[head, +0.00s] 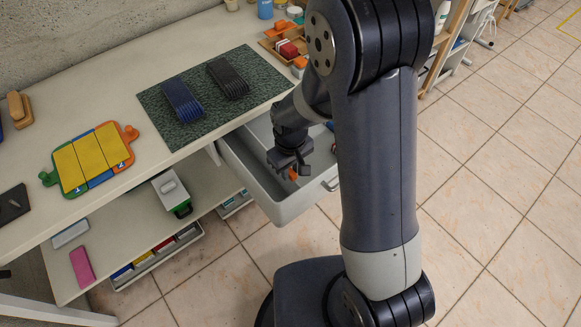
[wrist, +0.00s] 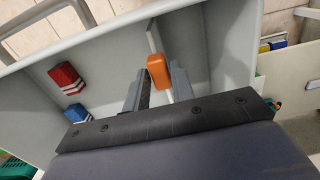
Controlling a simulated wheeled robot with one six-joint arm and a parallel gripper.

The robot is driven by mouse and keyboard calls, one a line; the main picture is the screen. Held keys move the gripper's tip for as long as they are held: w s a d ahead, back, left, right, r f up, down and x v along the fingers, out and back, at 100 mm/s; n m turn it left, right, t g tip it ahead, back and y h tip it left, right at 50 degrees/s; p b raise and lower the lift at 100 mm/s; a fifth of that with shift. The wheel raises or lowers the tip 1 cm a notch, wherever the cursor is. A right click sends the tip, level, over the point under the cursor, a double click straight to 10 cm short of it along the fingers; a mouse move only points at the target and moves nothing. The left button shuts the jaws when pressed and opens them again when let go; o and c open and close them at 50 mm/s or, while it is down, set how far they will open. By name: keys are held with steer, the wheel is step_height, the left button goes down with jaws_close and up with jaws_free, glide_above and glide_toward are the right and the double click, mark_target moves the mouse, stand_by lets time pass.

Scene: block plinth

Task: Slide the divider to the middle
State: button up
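The divider (wrist: 153,42) is a thin pale plate standing across the inside of the grey open drawer (head: 282,207). It carries an orange knob (wrist: 158,71) on its top edge. The knob also shows in the head view (head: 293,175), just under my gripper (head: 290,163). In the wrist view, the two fingers of my gripper (wrist: 158,85) stand one on each side of the knob, close to it. I cannot tell whether they press on it.
Red and blue blocks (wrist: 67,78) lie in the drawer, left of the divider in the wrist view. The drawer walls rise around my gripper. Above is the tabletop with a dark green mat (head: 213,97) and a yellow-panelled board (head: 91,160). Tiled floor lies right.

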jaws_close()
steer(key=shift+w, duration=0.1)
steer(key=w+d+b, duration=0.1)
steer(key=w+d, duration=0.6)
steer(key=d, duration=0.3)
steer(key=shift+d, duration=0.4)
steer(key=shift+o, duration=2)
jaws_free()
steer(key=shift+r, duration=0.1)
